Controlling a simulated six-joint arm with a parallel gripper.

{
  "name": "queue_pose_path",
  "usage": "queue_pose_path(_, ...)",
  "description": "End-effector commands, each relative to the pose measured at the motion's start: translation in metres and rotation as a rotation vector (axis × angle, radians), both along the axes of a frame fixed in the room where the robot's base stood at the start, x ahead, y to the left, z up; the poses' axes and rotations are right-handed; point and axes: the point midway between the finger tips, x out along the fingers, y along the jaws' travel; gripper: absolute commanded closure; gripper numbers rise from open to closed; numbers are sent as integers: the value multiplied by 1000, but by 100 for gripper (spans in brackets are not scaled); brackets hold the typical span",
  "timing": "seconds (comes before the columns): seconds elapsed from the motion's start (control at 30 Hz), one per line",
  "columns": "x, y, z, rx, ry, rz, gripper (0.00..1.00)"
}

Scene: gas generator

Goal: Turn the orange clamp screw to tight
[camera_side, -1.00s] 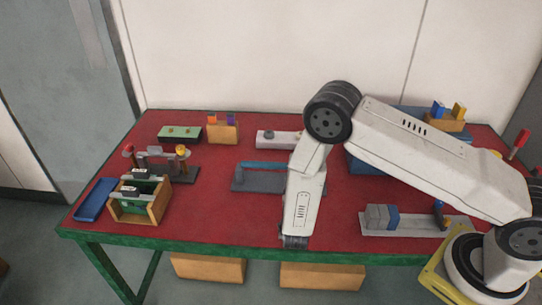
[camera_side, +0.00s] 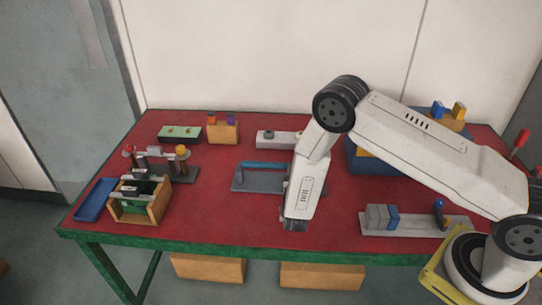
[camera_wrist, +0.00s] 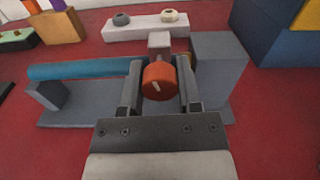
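The orange clamp screw (camera_wrist: 158,82) has a round head with a pale mark on its face. It sits in front of a small grey block, between the two fingers of my gripper (camera_wrist: 159,75) in the wrist view. The fingers stand apart on either side of the head, with a narrow gap at the right; contact at the left is unclear. In the side view my gripper (camera_side: 293,226) is low over the table, and my arm hides the screw. The grey clamp base (camera_side: 262,183) carries a blue bar (camera_wrist: 82,71) and a larger grey block (camera_wrist: 219,70).
A pale block with two knobs (camera_wrist: 146,27) stands behind the clamp. A blue box (camera_wrist: 280,45) is close at its right. A grey fixture with blocks (camera_side: 415,225) lies to the right. Red tabletop (camera_side: 240,220) is clear in front.

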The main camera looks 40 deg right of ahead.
Motion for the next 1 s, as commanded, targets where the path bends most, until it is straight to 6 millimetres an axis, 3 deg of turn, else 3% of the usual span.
queue_pose_path(1.0,-1,1,0,196,-194,1,100)
